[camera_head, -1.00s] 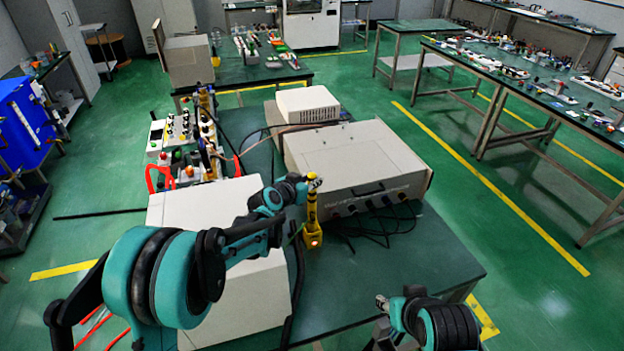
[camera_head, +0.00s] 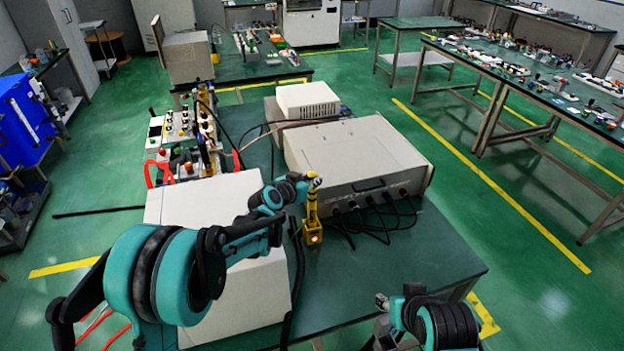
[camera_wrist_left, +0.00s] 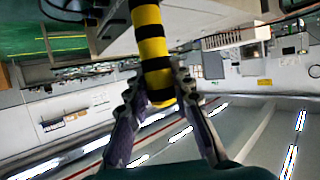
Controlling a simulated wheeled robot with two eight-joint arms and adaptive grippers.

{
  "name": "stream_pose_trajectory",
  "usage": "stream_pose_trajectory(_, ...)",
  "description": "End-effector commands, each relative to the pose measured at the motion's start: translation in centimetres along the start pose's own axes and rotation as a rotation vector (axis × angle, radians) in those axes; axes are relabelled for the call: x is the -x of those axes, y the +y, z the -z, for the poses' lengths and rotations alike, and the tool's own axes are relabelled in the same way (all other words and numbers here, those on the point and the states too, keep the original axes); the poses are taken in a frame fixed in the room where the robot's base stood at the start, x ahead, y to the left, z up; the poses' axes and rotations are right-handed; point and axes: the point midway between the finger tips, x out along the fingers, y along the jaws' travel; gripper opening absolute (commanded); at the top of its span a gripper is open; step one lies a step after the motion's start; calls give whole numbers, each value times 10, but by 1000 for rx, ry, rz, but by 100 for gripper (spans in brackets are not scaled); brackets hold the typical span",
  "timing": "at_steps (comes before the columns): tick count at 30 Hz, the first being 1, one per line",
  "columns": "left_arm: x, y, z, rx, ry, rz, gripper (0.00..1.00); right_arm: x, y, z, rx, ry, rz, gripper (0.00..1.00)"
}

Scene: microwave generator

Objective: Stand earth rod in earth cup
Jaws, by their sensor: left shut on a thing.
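The earth rod (camera_head: 312,208) is yellow with black bands and looks upright in the head view. It also shows close up in the left wrist view (camera_wrist_left: 151,50). My left gripper (camera_head: 313,181) is shut on its upper end, with one finger on each side in the wrist view (camera_wrist_left: 160,88). The earth cup (camera_head: 314,237) is a small yellow block with a glowing orange spot, on the green table. The rod's lower end meets the cup's top in the picture; I cannot tell whether it is inside. My right gripper (camera_head: 382,301) is small and apart, near the table's front edge.
A large beige generator box (camera_head: 355,160) stands just behind and right of the cup, with black cables (camera_head: 375,222) at its front. A pale box (camera_head: 230,290) lies left under my left arm. The table's right front (camera_head: 420,265) is clear.

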Motion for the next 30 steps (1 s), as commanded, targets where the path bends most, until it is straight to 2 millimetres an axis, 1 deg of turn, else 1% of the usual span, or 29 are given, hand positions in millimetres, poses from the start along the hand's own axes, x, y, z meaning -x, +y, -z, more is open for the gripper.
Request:
stream_pose_trajectory(11, -1, 0, -2, 0, 0, 0, 0, -2, 0, -1, 0, 0, 0, 40)
stream_pose_trajectory(12, -1, 0, -2, 0, 0, 0, 33, -2, 0, -1, 0, 0, 0, 40)
stream_pose_trajectory(13, -1, 0, -2, 0, 0, 0, 41, -2, 0, -1, 0, 0, 0, 40)
stream_pose_trajectory(14, -1, 0, -2, 0, 0, 0, 47, -2, 0, -1, 0, 0, 0, 40)
stream_pose_trajectory(21, -1, 0, -3, 0, 0, 0, 47, -2, 0, -1, 0, 0, 0, 40)
stream_pose_trajectory(24, 0, 0, 0, 0, 0, 0, 47, -2, 0, -1, 0, 0, 0, 40)
stream_pose_trajectory(26, 2, 0, 5, 0, 0, 0, 47, -2, 0, -2, 0, 0, 0, 40)
stream_pose_trajectory(29, 8, 0, 19, 0, 0, 0, 47, -2, 0, -2, 0, 0, 0, 40)
stream_pose_trajectory(30, 11, 0, 27, 0, 0, 0, 47, -2, 0, -2, 0, 0, 0, 40)
